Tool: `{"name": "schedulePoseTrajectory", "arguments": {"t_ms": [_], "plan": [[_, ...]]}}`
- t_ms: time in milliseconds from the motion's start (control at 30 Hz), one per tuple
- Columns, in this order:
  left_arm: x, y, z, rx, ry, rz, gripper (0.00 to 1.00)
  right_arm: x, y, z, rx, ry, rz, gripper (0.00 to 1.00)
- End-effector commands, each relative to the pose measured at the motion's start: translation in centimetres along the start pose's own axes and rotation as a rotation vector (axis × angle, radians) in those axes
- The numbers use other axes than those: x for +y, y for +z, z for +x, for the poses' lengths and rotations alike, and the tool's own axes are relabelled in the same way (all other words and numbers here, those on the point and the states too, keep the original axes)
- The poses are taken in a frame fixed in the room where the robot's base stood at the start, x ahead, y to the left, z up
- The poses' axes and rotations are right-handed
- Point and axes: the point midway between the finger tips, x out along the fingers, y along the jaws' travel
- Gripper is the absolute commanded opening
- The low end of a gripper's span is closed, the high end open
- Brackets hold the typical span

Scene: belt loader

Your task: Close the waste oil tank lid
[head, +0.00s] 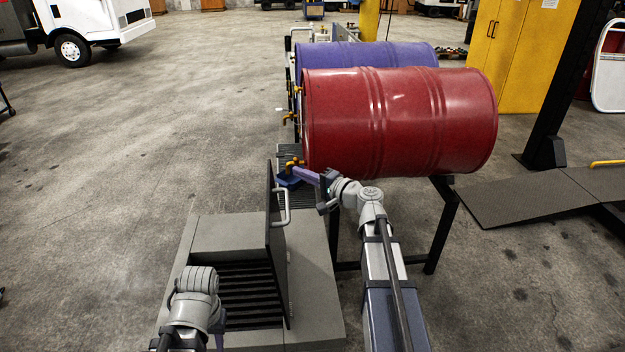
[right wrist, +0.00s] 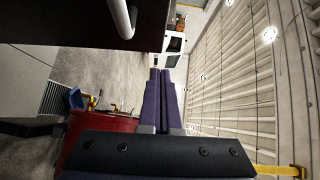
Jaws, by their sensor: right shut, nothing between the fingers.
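The waste oil tank (head: 215,235) is a low grey box with a black slatted opening. Its dark lid (head: 274,255) stands upright on the right side of the opening, with a pale bar handle (head: 284,208) on its right face. In the right wrist view the lid (right wrist: 60,18) and handle (right wrist: 122,18) fill the upper left. My right gripper (head: 300,172) is shut and empty, beyond the handle near the lid's far upper end; its purple fingers (right wrist: 164,95) lie together. My left gripper (head: 218,333) shows only as a purple sliver behind its wrist, mostly hidden.
A red drum (head: 400,120) and a purple drum (head: 370,54) lie on a dark stand (head: 440,235) with brass taps. The red drum is just beyond my right gripper. A blue container (head: 288,182) sits below the near tap. Open floor lies left.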

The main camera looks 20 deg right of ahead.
Motion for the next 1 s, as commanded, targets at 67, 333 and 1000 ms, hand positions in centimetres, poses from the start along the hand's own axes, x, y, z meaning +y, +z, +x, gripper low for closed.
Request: {"name": "schedulePoseTrajectory", "arguments": {"t_ms": [67,333,1000], "plan": [[0.0,0.0,0.1,0.000,0.000,0.000,0.35,0.1,-0.1,1.9,-0.003,0.000,0.000,0.00],[0.0,0.0,0.4,0.000,0.000,0.000,0.35,0.0,2.1,4.6,-0.002,0.000,0.000,0.00],[0.0,0.0,0.2,0.000,0.000,0.000,0.35,-0.1,3.1,5.7,-0.001,0.008,-0.006,0.00]]}}
